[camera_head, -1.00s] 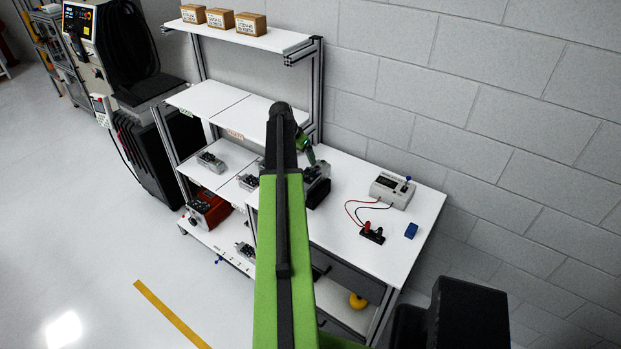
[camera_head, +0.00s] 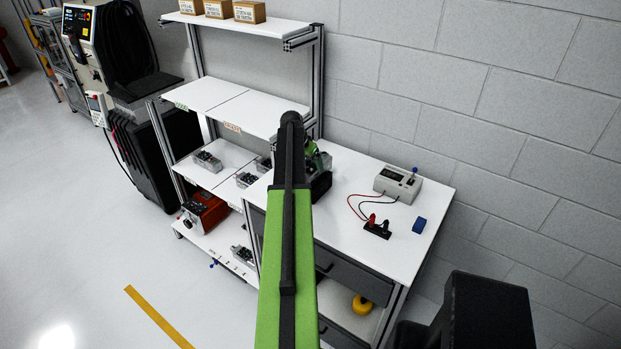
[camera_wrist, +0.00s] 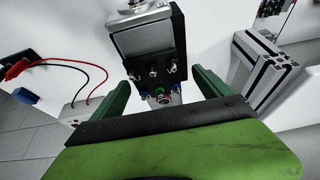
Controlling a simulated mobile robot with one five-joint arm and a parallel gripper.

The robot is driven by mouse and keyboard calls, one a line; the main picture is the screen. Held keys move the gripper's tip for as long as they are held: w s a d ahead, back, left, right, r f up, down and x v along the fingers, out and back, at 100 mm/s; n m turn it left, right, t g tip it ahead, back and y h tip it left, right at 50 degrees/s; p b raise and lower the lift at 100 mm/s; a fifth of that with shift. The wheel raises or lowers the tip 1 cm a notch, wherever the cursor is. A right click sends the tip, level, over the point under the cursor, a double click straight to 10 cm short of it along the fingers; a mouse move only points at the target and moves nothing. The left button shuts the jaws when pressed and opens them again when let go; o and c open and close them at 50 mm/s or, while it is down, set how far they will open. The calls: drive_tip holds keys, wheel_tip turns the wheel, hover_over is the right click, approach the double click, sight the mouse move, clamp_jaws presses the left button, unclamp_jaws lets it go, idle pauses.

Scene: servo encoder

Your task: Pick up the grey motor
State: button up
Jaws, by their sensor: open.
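A grey motor (camera_wrist: 143,38) with a black end block and several small connectors shows in the wrist view, at the top middle. My gripper (camera_wrist: 163,88) is open, with its green fingers on either side of the near black end. I cannot tell whether either finger touches it. In the head view my gripper (camera_head: 310,155) is mostly hidden behind my own arm. The dark and grey unit (camera_head: 321,183) beside it stands on the white bench, partly covered by the arm.
A meter box (camera_head: 398,184) with red and black leads, a black terminal block (camera_head: 377,228) and a blue block (camera_head: 419,225) lie on the bench (camera_head: 400,252) to the right. An aluminium post (camera_wrist: 265,70) stands right of the gripper. Shelves on the left hold several similar grey units (camera_head: 207,161).

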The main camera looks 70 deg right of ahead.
sight(310, 165)
drive_tip(key=b+x, duration=0.3)
drive_tip(key=x, duration=0.1)
drive_tip(key=shift+s+d+f, duration=0.15)
drive_tip(key=shift+d+f, duration=0.05)
drive_tip(key=shift+f, duration=0.05)
drive_tip(key=shift+r, duration=0.2)
clamp_jaws()
